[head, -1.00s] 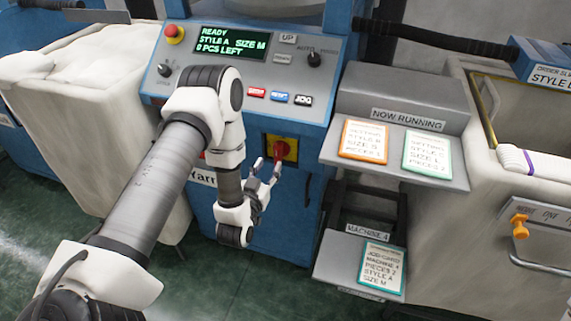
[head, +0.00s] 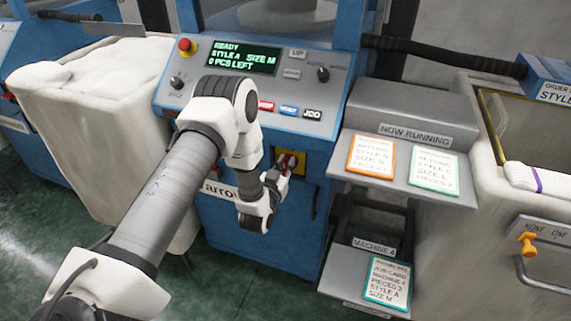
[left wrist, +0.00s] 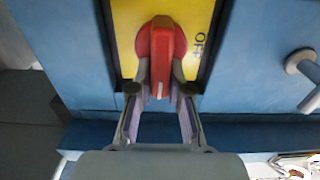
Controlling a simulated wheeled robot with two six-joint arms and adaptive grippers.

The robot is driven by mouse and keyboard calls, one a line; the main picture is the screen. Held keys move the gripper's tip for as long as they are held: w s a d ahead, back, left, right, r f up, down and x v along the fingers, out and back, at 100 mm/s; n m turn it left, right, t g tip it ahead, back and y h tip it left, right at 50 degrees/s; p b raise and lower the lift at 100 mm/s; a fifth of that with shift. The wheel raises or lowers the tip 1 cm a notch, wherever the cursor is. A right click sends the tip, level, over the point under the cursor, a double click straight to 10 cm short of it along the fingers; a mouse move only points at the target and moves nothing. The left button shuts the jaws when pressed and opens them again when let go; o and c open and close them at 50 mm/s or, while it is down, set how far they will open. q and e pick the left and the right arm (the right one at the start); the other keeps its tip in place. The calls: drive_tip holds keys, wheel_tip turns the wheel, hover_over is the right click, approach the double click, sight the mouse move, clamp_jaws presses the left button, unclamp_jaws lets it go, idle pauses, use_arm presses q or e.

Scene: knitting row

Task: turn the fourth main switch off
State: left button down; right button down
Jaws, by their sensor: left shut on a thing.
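The main switch has a red handle (left wrist: 161,48) on a yellow plate (left wrist: 124,28) with the word OFF beside the handle, on its right in the left wrist view. In the head view the yellow plate (head: 298,165) is on the blue machine front, below the control panel, partly hidden by my left gripper (head: 282,168). My left gripper (left wrist: 160,88) is shut on the red handle, one finger on each side. The handle's white mark lies between the fingers. My right gripper does not show.
The control panel's display (head: 241,60) reads READY, STYLE A, SIZE M, 0 PCS LEFT. A red emergency button (head: 185,45) is at its upper left. A grey card shelf (head: 402,184) and a MACHINE 4 sign (head: 374,246) stand right of the switch. A cream bin (head: 95,105) is left.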

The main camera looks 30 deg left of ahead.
use_arm(q)
drive_tip(key=shift+f+n, duration=0.1)
drive_tip(key=shift+n, duration=0.2)
drive_tip(key=n+b, duration=0.1)
drive_tip(key=n, duration=0.1)
drive_tip(key=n+b, duration=0.2)
drive_tip(key=shift+s+a+f, duration=0.1)
drive_tip(key=shift+a+f, duration=0.1)
drive_tip(key=shift+a, duration=0.2)
drive_tip(key=shift+s+a+f+n+b, duration=0.1)
drive_tip(key=shift+a+f+n+b, duration=0.15)
drive_tip(key=shift+n+b, duration=1.75)
drive_tip(key=shift+a+f+n+b, duration=0.1)
drive_tip(key=shift+f+n+b, duration=0.15)
drive_tip(key=shift+n+b, duration=1.7)
drive_tip(key=shift+s+a+f+n+b, duration=0.1)
drive_tip(key=shift+a+f+n+b, duration=0.15)
drive_tip(key=shift+n+b, duration=1.75)
drive_tip(key=shift+n+p, duration=0.75)
drive_tip(key=shift+p, duration=0.05)
drive_tip(key=c, duration=1.1)
unclamp_jaws()
drive_tip(key=shift+w, duration=0.1)
